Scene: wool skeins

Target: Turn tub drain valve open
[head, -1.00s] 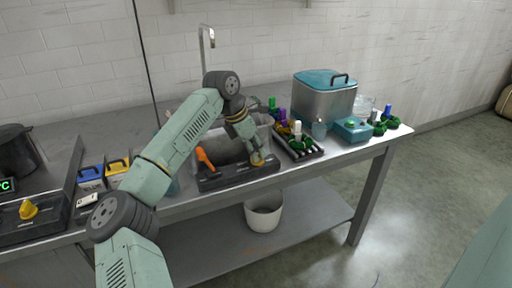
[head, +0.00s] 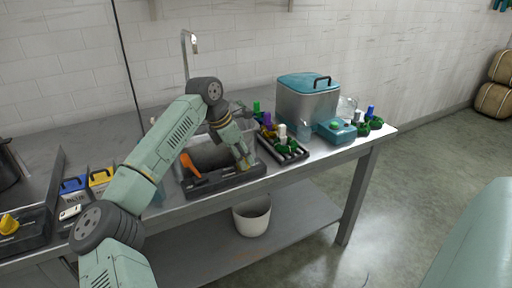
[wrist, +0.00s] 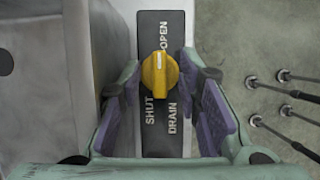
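The yellow drain knob (wrist: 160,74) sits on a black panel (wrist: 153,25) lettered OPEN, SHUT and DRAIN in the wrist view. A pale mark shows on the knob's upper part, running up the picture. My gripper (wrist: 163,78) is open, with one finger on each side of the knob and visible gaps between. In the head view my gripper (head: 246,166) points down at the right part of the black panel (head: 215,185) at the tub's front, and mostly hides the knob. The grey tub (head: 208,152) stands behind the panel.
An orange lever (head: 190,166) stands on the panel's left part. A rack with bottles (head: 283,150) is close to the right of my gripper. A lidded steel vat (head: 307,102) and blue box (head: 337,131) stand farther right. A white bucket (head: 252,216) sits below.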

